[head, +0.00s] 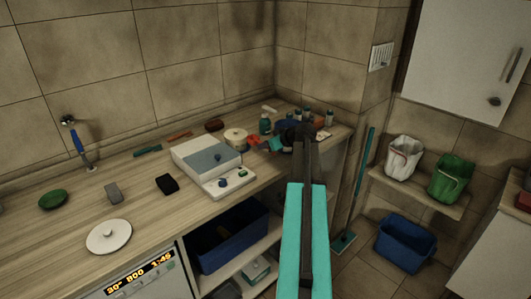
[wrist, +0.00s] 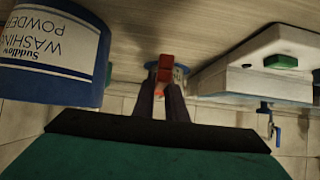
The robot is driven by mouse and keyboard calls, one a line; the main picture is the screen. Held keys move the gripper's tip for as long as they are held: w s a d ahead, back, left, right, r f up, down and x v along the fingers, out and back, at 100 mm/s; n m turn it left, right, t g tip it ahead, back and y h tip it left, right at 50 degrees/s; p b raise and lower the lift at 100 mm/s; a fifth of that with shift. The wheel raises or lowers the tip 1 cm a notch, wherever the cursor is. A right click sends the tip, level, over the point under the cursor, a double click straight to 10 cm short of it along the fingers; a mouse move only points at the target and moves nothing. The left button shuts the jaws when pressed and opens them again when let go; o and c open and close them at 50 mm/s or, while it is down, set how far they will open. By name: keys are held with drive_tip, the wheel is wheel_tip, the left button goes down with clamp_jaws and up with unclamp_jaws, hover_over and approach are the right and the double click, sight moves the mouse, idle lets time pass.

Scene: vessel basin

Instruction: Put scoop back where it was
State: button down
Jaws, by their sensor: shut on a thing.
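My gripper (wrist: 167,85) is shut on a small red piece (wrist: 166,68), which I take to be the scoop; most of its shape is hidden. In the head view my gripper (head: 297,136) is over the far right end of the counter, among small items, and hides what it holds. A blue washing powder tub (wrist: 50,55) with a white label stands close to the left of the fingers in the wrist view, upside down in that picture. Behind the red piece a blue and white round thing (wrist: 181,76) shows partly.
A white scale-like device (head: 205,160) stands on the counter, left of my gripper. A cream pot (head: 236,138), a red item (head: 258,142) and several small bottles crowd the corner. A white lid (head: 109,236) lies at the front left. A blue bin (head: 405,243) is on the floor.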

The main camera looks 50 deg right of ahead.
sight(265, 160)
drive_tip(key=shift+f+p, duration=0.45)
drive_tip(key=shift+f, duration=1.3)
drive_tip(key=shift+f+b, duration=0.6)
drive_tip(key=shift+b, duration=0.3)
drive_tip(key=c, duration=1.8)
unclamp_jaws()
drive_tip(key=shift+r+p, duration=0.25)
drive_tip(key=shift+p, duration=0.05)
drive_tip(key=shift+r+p, duration=0.5)
drive_tip(key=shift+p, duration=0.2)
drive_tip(key=b+v, duration=0.3)
drive_tip(key=v, duration=0.9)
drive_tip(key=shift+f, duration=0.2)
